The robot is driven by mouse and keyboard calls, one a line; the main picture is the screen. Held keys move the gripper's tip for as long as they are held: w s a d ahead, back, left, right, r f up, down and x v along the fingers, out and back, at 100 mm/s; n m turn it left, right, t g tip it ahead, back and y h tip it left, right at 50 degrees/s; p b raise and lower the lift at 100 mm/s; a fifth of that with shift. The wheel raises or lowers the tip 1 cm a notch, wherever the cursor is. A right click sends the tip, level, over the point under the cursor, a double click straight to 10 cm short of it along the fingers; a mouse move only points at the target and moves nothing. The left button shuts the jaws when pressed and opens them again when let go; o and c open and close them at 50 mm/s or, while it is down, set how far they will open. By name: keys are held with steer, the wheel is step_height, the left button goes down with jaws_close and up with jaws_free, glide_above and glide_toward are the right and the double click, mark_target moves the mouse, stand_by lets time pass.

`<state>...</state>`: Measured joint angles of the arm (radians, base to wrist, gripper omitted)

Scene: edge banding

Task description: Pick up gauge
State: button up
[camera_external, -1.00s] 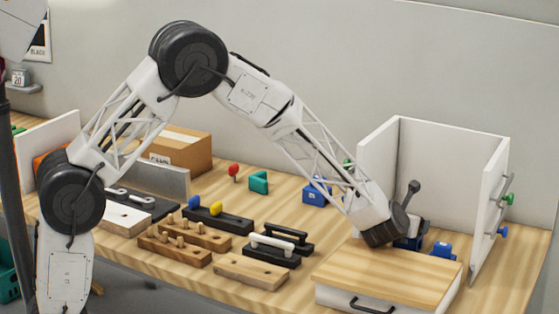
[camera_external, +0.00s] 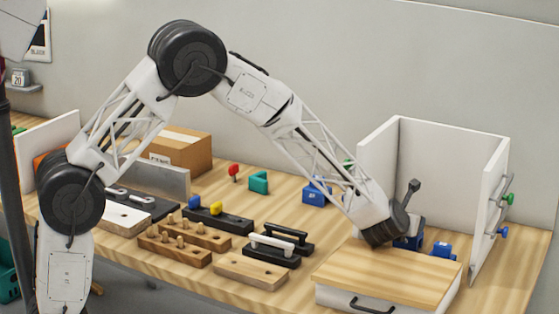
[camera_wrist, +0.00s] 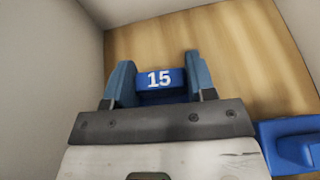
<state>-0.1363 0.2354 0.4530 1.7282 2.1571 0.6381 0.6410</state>
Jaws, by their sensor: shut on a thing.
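The gauge (camera_wrist: 160,79) is a blue block marked "15", seen in the wrist view between the two fingers of my gripper (camera_wrist: 160,88). My gripper is shut on it, with one finger on each side. In the external view my gripper (camera_external: 408,238) is low inside the white open-fronted cabinet, behind the drawer unit, and the gauge is mostly hidden there by my wrist. I cannot tell whether the gauge touches the wooden surface.
White cabinet walls (camera_external: 440,160) stand close behind and to the right. A second blue block (camera_wrist: 295,145) lies right of my gripper and also shows in the external view (camera_external: 443,250). The wood-topped drawer unit (camera_external: 385,277) is in front. Handles and peg blocks fill the table's middle.

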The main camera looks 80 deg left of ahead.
step_height(320, 180, up, 10)
steer(key=shift+f, duration=0.15)
stand_by(0.4)
stand_by(0.8)
step_height(320, 180, up, 26)
steer(key=s+a+n+g+y, duration=0.2)
steer(key=s+a+n+g, duration=0.1)
steer(key=s+a, duration=0.85)
steer(key=s+a+n+g+y, duration=0.25)
steer(key=s+a, duration=0.55)
steer(key=a, duration=0.7)
steer(key=s+a+n+g, duration=0.2)
steer(key=s+a, duration=0.5)
steer(key=s, duration=0.3)
steer(key=s+a+n+g, duration=0.3)
steer(key=s+a, duration=0.3)
steer(key=s, duration=0.5)
step_height(320, 180, down, 26)
steer(key=w, duration=0.1)
steer(key=shift+m, duration=0.25)
